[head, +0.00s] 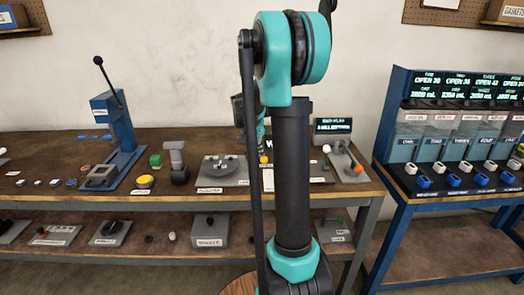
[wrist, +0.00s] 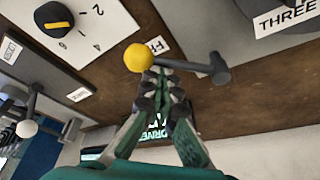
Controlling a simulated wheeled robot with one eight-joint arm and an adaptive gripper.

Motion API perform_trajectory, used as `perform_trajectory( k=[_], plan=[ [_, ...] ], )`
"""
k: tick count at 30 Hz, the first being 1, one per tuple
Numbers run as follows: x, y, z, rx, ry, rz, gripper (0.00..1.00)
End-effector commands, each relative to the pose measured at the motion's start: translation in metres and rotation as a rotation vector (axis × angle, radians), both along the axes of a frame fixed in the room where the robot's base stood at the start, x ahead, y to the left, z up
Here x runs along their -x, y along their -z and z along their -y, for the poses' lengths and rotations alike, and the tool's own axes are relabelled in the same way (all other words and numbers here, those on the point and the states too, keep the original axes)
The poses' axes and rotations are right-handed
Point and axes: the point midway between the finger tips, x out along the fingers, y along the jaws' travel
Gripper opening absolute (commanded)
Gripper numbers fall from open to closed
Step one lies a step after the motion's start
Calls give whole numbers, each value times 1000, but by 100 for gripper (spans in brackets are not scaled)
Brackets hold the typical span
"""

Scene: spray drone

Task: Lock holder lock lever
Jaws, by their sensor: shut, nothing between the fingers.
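A dark lever with a yellow ball end (wrist: 139,57) lies in the middle of the wrist view; its arm runs right to a dark pivot. I take it for the lock lever, though no label names it so. A partly hidden label starting "FR" (wrist: 158,45) is beside it. My gripper (wrist: 160,80) is shut and empty, its fingertips close beside the ball; I cannot tell if they touch. In the head view my arm hides most of this area; a small yellow ball (head: 264,159) shows beside it.
The wrist view also shows a plate with a black dial (wrist: 53,18), a "THREE" label (wrist: 287,14) and a white-ended lever (wrist: 27,128). In the head view, a blue press (head: 120,135) stands left on the bench, and a blue dispenser rack (head: 450,125) stands right.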

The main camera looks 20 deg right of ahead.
Motion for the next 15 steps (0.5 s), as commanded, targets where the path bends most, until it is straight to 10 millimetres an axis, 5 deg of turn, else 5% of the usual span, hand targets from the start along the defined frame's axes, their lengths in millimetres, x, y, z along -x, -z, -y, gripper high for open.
perform_trajectory(
  k=[15],
  plan=[
    [13,0,-29,-1,391,-1,0]
  ],
)
